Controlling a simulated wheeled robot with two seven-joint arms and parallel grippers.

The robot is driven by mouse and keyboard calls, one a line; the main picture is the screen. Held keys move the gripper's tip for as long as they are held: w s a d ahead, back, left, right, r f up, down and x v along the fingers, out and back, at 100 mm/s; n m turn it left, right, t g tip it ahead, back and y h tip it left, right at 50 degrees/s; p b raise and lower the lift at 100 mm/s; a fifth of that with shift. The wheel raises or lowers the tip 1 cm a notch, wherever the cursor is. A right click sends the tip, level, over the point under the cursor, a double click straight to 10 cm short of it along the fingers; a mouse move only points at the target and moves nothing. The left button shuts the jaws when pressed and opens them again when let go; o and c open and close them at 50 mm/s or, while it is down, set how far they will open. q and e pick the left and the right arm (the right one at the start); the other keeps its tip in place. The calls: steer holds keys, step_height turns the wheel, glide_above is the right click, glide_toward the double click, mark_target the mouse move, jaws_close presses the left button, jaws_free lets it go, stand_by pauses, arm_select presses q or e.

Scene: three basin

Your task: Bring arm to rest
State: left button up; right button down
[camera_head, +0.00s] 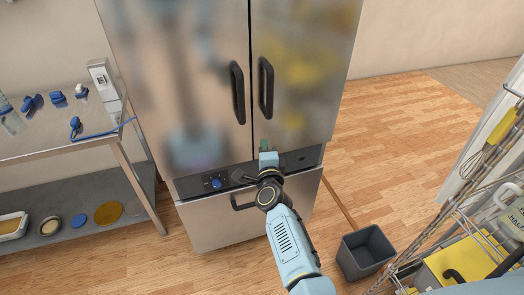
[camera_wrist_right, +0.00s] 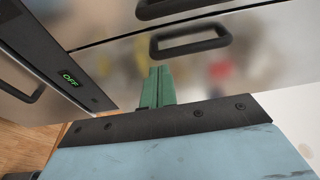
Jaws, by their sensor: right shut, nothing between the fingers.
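My right arm reaches up from the bottom of the head view to the front of a steel two-door fridge (camera_head: 190,90). My right gripper (camera_head: 265,147) is shut and empty, with its fingers near the lower edge of the doors. In the right wrist view the green fingers (camera_wrist_right: 158,86) are together in front of the fridge's steel front. Two black door handles (camera_head: 238,93) are above the gripper. I cannot tell whether the fingers touch the fridge. My left gripper is not in view.
A steel table (camera_head: 60,140) with blue items stands left. A grey bin (camera_head: 366,252) is on the wooden floor at right, beside a wire rack (camera_head: 465,215) with yellow things.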

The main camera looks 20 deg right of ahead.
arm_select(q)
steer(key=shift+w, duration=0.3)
arm_select(e)
steer(key=shift+s+a, duration=0.8)
